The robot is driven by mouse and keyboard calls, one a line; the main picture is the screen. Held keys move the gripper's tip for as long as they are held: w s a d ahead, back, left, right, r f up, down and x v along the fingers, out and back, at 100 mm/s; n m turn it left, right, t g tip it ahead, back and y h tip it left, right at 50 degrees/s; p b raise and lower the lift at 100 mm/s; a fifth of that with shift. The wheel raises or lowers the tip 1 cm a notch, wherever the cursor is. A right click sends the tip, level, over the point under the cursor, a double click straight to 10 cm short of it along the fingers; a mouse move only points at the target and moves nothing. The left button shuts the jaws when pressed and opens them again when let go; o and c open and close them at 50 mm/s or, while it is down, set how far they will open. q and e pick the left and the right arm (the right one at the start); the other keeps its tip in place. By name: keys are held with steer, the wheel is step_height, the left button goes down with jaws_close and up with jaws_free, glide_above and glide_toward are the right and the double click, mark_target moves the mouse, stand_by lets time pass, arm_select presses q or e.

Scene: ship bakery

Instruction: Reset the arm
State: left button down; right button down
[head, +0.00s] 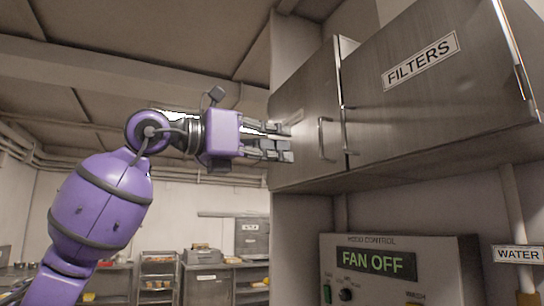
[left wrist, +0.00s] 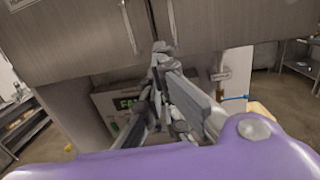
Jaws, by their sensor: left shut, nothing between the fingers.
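My left arm comes in from the left in the head view, purple and raised. Its gripper (head: 285,143) points right, in front of the left end of the wall cabinet (head: 300,140). The fingers are shut with nothing between them. I cannot tell whether the fingertips touch the cabinet. In the left wrist view the gripper (left wrist: 160,50) points toward the cabinet doors (left wrist: 80,45), which are shut. My right gripper does not show.
The FILTERS door (head: 410,75) is shut, with upright handles (head: 323,138) near the middle. Below hangs a hood control box (head: 400,285) reading FAN OFF. A WATER label (head: 518,254) marks a pipe at right. Shelves (head: 158,275) and counters stand far back.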

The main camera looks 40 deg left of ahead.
arm_select(q)
steer(key=shift+a+v, duration=0.2)
steer(key=shift+v, duration=0.7)
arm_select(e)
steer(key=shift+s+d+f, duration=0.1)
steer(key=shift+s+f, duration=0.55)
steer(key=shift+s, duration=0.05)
